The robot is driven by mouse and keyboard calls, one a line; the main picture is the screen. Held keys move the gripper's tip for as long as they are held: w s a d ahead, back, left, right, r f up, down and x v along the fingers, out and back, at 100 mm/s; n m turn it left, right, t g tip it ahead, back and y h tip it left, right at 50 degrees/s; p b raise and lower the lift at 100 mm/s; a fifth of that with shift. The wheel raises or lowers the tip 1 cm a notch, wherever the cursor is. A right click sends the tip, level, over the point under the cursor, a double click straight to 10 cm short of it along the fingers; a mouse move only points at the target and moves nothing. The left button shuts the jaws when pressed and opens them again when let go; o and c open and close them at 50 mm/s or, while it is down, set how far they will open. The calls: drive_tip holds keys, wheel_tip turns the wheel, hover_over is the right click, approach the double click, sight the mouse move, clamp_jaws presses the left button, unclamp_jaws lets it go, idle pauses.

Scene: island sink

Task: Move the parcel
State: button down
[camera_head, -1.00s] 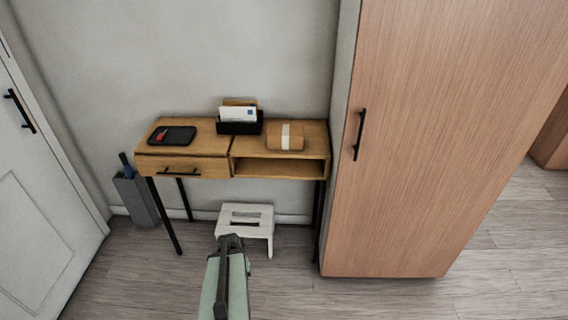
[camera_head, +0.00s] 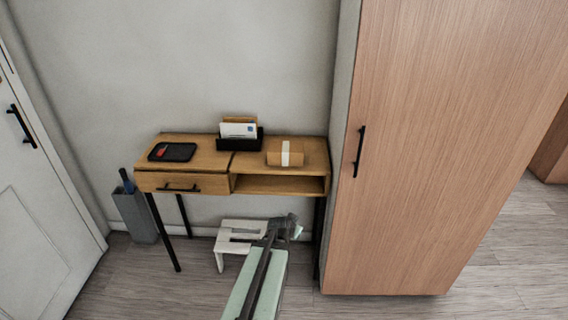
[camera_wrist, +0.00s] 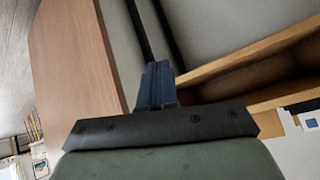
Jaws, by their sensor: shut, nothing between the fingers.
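The parcel (camera_head: 285,153) is a small brown box with a pale band around it.
A black letter holder (camera_head: 239,143) and a black tray (camera_head: 172,152) stand on the table. Under the top are a drawer (camera_head: 185,183) and an open shelf (camera_head: 279,185). A white stool (camera_head: 232,236) stands below. A tall wooden cabinet (camera_head: 440,150) closes off the right side.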

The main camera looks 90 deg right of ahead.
drive_tip(key=w+d+r+m+h, duration=0.2)
drive_tip(key=d+r+m+h, duration=0.35)
drive_tip(key=r, duration=0.25)
drive_tip(key=m+t+h, duration=0.3)
drive_tip(key=m+h, duration=0.1)
drive_tip(key=m, duration=0.2)
approach(284, 157)
drive_tip(key=d, duration=0.6)
drive_tip(key=shift+w+d, duration=0.1)
drive_tip(key=shift+d, duration=0.3)
drive_tip(key=shift+g, duration=0.3)
drive_tip(key=d, duration=0.4)
drive_tip(key=shift+a, duration=0.1)
